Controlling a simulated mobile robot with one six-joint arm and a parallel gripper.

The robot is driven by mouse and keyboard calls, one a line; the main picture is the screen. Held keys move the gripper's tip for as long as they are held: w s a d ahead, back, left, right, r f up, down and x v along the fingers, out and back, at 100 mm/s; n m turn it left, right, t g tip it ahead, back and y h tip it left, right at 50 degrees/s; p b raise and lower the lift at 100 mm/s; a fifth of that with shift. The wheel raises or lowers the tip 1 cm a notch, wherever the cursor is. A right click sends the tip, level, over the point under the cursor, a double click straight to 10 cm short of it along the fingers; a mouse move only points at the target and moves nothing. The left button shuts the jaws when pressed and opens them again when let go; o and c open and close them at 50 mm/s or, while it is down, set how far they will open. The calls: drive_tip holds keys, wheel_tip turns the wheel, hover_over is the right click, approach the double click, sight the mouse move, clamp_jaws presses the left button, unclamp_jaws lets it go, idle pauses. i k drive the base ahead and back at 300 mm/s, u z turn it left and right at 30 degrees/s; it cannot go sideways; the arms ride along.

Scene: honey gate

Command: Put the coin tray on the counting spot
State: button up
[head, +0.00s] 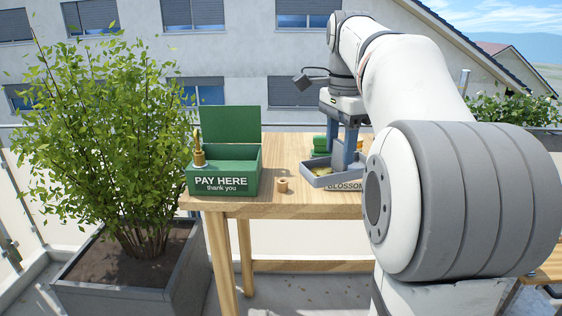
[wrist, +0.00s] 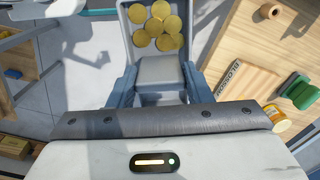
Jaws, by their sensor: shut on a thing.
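The coin tray (head: 318,181) is a shallow grey-blue tray with gold coins in it. My gripper (head: 345,160) is shut on the tray and holds it level, near the right part of the wooden table in the head view. In the wrist view the tray (wrist: 160,70) lies between my two fingers, with several gold coins (wrist: 158,26) gathered at its far end. I cannot make out the counting spot in either view.
A green open-lidded "PAY HERE" box (head: 222,183) stands at the left of the wooden table (head: 240,203). A small wooden cylinder (head: 282,185), a lettered block (head: 343,187) and a green object (head: 319,146) are near the tray. A bushy planter (head: 130,265) stands left.

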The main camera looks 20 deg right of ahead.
sight(289, 173)
drive_tip(key=i, duration=1.15)
drive_tip(key=z, duration=0.05)
